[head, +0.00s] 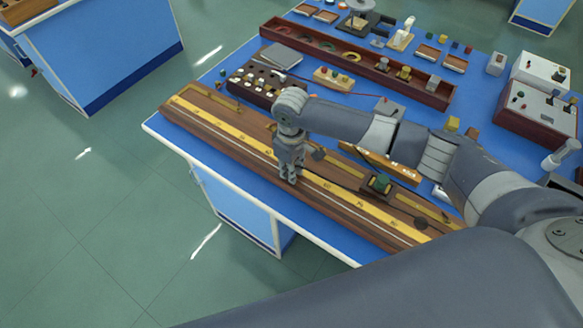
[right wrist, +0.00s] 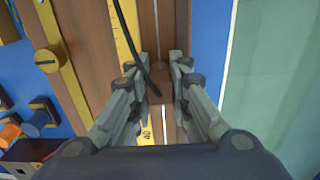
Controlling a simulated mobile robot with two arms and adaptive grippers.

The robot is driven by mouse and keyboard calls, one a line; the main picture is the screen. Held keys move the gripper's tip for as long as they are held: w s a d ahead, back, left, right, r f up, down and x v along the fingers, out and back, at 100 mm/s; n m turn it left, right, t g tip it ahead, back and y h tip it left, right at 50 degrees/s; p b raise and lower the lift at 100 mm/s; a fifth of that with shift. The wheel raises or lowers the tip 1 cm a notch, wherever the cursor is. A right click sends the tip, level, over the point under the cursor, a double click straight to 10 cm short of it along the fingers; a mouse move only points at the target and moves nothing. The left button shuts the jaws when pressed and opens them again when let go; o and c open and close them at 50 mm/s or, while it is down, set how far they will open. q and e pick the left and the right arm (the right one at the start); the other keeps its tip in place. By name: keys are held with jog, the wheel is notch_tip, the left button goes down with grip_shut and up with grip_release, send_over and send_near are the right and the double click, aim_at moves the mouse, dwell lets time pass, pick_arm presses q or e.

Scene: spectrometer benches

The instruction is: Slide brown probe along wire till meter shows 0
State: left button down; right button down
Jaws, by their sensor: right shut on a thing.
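A long wooden wire board (head: 420,236) with a yellow scale (head: 345,205) lies along the near edge of the blue bench. A pale wire line runs along the board beside the scale. My right gripper (head: 288,178) points down at the board near its middle. In the right wrist view, the gripper (right wrist: 158,88) is shut on the brown probe (right wrist: 155,94), mostly hidden between the fingers, with a black lead (right wrist: 128,35) reaching it. I cannot tell whether its tip touches the wire. No meter reading is legible. My left gripper is out of view.
A dark box with several knobs (head: 240,88) and a long dark red tray (head: 350,65) stand behind the board. A green-topped terminal (head: 380,184) sits right of the gripper. Boxes with knobs (head: 540,105) are far right. Open floor (head: 90,200) lies at left.

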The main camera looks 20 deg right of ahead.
jog(key=shift+s+a+f, duration=0.1)
jog(key=shift+s+f, duration=0.2)
dwell(3.0)
jog(key=c, duration=1.4)
grip_release()
jog(key=shift+w, duration=0.1)
jog(key=shift+r, duration=0.1)
jog(key=shift+w+r, duration=0.1)
jog(key=shift+r, duration=0.15)
notch_tip(320, 180, up, 12)
jog(key=shift+f, duration=0.15)
